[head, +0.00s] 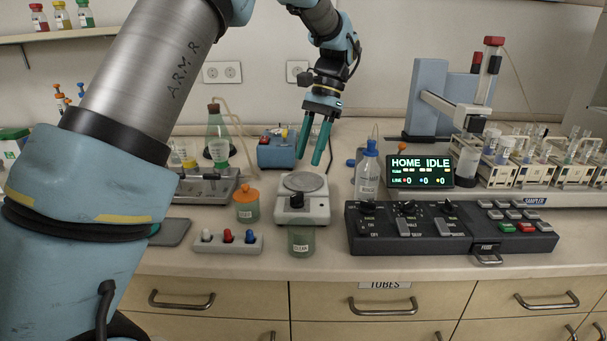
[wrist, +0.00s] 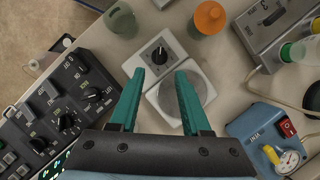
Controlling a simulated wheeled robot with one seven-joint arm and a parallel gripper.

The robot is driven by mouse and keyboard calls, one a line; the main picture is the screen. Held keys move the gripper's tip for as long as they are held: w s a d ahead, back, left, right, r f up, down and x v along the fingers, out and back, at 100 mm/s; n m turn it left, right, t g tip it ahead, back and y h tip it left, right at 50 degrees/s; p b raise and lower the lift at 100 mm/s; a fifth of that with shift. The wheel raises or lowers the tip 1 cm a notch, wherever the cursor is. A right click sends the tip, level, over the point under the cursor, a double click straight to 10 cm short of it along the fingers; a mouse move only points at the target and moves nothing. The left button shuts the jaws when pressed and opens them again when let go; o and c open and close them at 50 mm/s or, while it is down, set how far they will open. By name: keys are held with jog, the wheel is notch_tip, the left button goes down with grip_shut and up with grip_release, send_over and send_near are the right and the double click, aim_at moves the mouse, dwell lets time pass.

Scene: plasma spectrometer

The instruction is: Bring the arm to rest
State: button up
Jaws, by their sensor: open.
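My gripper (head: 315,143) has two green fingers, points downward and is open and empty. It hangs in the air above the small white device with a round plate (head: 303,183). The same device shows below the fingers in the wrist view (wrist: 170,93), with its dark knob turned toward the bench front. My gripper (wrist: 160,82) shows parted fingers in the wrist view, with nothing between them. My arm crosses the left of the head view and hides part of the bench.
A black control panel (head: 452,230) and a display reading HOME IDLE (head: 420,172) stand to the right. A clear bottle (head: 367,175), an orange-capped jar (head: 246,204), a blue pump box (head: 277,151) and a green cup (head: 301,240) stand around the device. A sampler rack (head: 530,172) is far right.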

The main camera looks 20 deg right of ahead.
jog(key=shift+v, duration=0.95)
jog(key=w+a+f+n+h, duration=0.1)
jog(key=a+f+n+h, duration=0.15)
jog(key=a, duration=0.75)
jog(key=w+a+f+n+h, duration=0.15)
jog(key=a+n, duration=0.25)
jog(key=a, duration=0.5)
jog(key=s+a+f+n+t, duration=0.1)
jog(key=s+a+f+n, duration=0.1)
jog(key=a, duration=0.6)
jog(key=s+a+f+n+t, duration=0.2)
jog(key=s+a+f+n, duration=0.1)
jog(key=s+a, duration=0.3)
jog(key=shift+s+a+f+n, duration=0.3)
jog(key=shift+a+n, duration=0.25)
jog(key=shift+a, duration=0.35)
